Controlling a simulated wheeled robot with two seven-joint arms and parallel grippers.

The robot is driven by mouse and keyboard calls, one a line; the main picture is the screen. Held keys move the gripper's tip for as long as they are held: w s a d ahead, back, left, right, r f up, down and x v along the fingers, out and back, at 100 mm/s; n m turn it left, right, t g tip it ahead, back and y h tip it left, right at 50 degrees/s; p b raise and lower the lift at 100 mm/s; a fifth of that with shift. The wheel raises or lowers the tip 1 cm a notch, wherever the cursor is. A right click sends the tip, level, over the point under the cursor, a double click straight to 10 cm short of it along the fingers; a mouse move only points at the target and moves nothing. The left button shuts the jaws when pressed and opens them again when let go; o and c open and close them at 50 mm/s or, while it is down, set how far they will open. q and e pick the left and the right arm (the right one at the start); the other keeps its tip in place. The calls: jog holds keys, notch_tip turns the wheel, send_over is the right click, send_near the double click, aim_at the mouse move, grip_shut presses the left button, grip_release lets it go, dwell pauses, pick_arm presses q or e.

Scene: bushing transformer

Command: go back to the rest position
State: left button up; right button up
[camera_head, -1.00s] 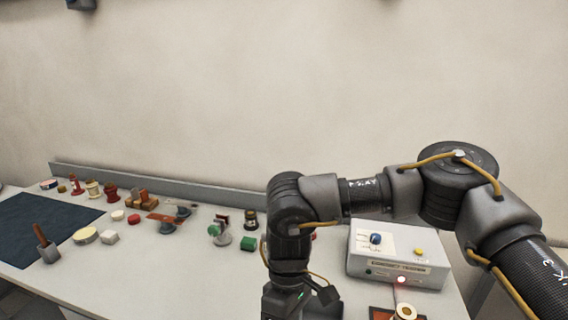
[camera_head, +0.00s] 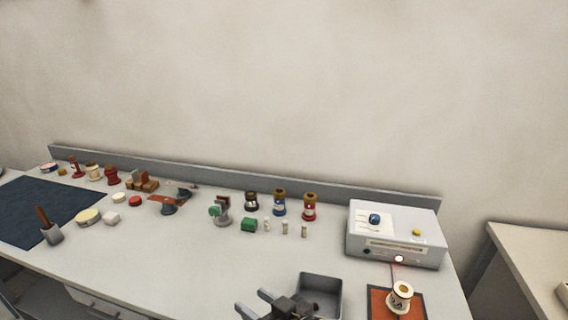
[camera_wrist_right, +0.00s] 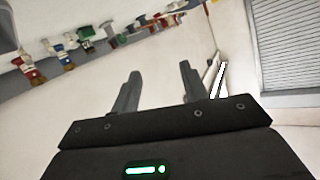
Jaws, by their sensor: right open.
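My right gripper (camera_head: 254,306) is low at the bottom of the head view, in front of the bench and left of a grey tray. Its fingers are apart, with nothing between them. My left gripper is not in view.
A grey tester box (camera_head: 395,235) with a lit red lamp stands at right. A cream spool (camera_head: 400,297) stands on an orange pad (camera_head: 381,305). The grey tray (camera_head: 320,283) is beside my right gripper. Several spools and small parts line the bench's back; a dark mat (camera_head: 50,207) lies left.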

jog(key=s+d+f+m+g+h, duration=0.1)
jog(key=s+d+f+m+h, duration=0.2)
jog(key=d+f, duration=0.4)
jog(key=s+d+f+m+g+h, duration=0.1)
jog(key=s+d+f+h, duration=0.1)
jog(key=d+f+h, duration=0.5)
jog(key=s+d+f+m+g+h, duration=0.1)
jog(key=s+d+f+g, duration=0.15)
jog(key=s+d, duration=0.5)
jog(key=s+d+f+g, duration=0.2)
jog(key=s+d+f, duration=0.1)
jog(key=s+d, duration=0.5)
notch_tip(320, 180, down, 32)
jog(key=g+b, duration=0.2)
jog(key=b, duration=0.4)
jog(key=s+d+f+b, duration=0.3)
jog(key=s+f+b, duration=0.1)
jog(key=s+f, duration=1.3)
notch_tip(320, 180, down, 3)
jog(key=shift+d+f+g, duration=0.15)
jog(key=shift+d+g, duration=0.05)
jog(key=shift+g, duration=0.15)
